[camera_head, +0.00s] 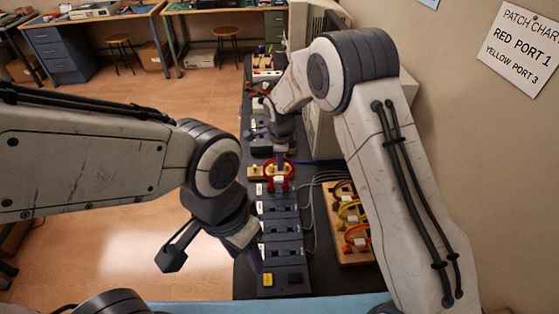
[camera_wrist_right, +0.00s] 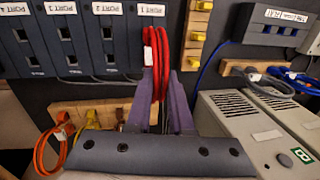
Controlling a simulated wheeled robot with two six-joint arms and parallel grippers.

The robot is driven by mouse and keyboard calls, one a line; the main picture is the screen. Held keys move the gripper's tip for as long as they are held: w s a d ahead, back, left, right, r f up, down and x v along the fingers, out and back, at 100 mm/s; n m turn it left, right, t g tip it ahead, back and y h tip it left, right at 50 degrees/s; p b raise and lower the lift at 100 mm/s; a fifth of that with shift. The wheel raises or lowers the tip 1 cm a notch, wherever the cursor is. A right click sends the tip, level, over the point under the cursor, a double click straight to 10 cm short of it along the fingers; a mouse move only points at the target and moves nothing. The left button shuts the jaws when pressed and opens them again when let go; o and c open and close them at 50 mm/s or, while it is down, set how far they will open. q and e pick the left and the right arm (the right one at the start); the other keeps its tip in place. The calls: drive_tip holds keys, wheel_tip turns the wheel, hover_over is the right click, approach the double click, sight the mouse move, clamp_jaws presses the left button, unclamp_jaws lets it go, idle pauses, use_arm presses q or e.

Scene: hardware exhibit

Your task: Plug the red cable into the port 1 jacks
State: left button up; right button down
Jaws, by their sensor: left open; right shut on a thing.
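The red cable (camera_head: 290,180) is a looped bundle with a white tag, over the panel row on the dark bench. My right gripper (camera_head: 279,163) is shut on it from above. In the right wrist view the red cable (camera_wrist_right: 163,50) rises between the purple fingers of my right gripper (camera_wrist_right: 163,88). The loop overlaps the panel labelled PORT 1 (camera_wrist_right: 147,60) and hides part of it. I cannot tell whether its plugs touch the jacks.
Panels labelled PORT 2 (camera_wrist_right: 106,45) and PORT 3 (camera_wrist_right: 66,45) adjoin. A wooden strip with yellow blocks (camera_wrist_right: 200,30) flanks port 1. A wooden rack (camera_head: 352,255) holds other cables. Grey cables and grey boxes (camera_wrist_right: 240,125) lie near. A wall chart (camera_head: 520,45) reads red port 1.

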drive_tip(key=shift+f, duration=0.25)
idle(0.4)
drive_tip(key=shift+c, duration=0.5)
unclamp_jaws()
drive_tip(key=shift+r, duration=0.1)
wheel_tip(320, 180, up, 7)
drive_tip(key=s+p, duration=0.1)
drive_tip(key=p, duration=0.2)
drive_tip(key=shift+s+p, duration=0.2)
drive_tip(key=shift+p, duration=0.2)
idle(0.4)
drive_tip(key=shift+r, duration=0.1)
